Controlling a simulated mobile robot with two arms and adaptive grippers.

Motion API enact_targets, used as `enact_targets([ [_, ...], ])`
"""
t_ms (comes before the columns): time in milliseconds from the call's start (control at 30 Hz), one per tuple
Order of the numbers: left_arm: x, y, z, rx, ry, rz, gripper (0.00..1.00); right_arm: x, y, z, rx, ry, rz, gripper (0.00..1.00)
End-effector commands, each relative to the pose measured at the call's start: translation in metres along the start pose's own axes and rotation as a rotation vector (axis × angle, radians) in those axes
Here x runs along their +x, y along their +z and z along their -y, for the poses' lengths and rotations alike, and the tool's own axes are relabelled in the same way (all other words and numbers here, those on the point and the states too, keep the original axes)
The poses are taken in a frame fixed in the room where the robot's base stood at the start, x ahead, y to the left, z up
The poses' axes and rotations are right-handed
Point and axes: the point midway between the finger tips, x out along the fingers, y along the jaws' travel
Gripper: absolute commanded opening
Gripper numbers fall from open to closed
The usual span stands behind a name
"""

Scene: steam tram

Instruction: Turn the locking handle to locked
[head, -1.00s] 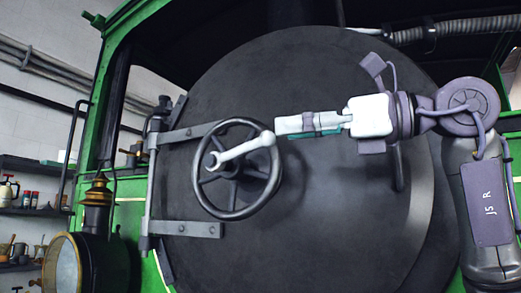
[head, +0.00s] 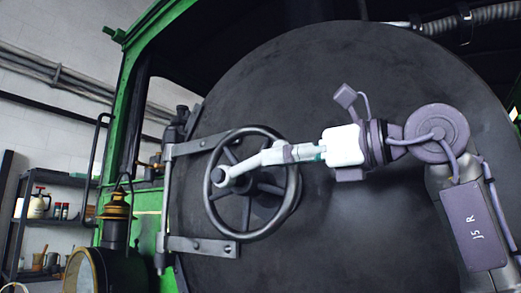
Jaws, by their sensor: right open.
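The locking handle (head: 246,166) is a pale grey lever in front of a dark spoked handwheel (head: 211,203) on the round black smokebox door (head: 360,235). Its round boss is at the wheel's middle left, and its arm points right and slightly up. My right gripper (head: 281,154) comes in from the right, with its open fingers at the handle's outer end, overlapping it in the head view. Whether they touch it I cannot tell. The fingers hide the handle's tip and part of the wheel rim. My left gripper is not in view.
Two grey hinge straps (head: 202,246) cross the door's left side. A brass-topped lamp (head: 84,272) stands at lower left. Shelves (head: 62,220) with cans and jars are by the wall further left. The door face below my right arm is clear.

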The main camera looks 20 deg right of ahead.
Motion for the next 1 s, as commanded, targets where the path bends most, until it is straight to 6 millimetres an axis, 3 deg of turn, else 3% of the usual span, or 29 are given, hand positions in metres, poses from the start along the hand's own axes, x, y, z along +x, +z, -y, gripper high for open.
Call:
enact_targets([
  [100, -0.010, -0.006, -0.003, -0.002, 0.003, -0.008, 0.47, 0.022, 0.002, 0.000, 0.000, 0.003, -0.002, 0.46],
  [300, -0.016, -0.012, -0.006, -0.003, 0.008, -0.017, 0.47, 0.043, 0.001, 0.000, 0.000, 0.002, 0.000, 0.46],
  [667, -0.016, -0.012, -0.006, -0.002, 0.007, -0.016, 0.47, 0.047, 0.000, 0.000, 0.000, 0.000, 0.001, 0.46],
  [933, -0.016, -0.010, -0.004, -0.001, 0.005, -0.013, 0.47, 0.047, 0.000, 0.000, 0.000, 0.000, 0.001, 0.01],
  [1000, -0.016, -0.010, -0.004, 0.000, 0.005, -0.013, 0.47, 0.046, 0.000, 0.000, 0.000, 0.000, 0.001, 0.00],
])
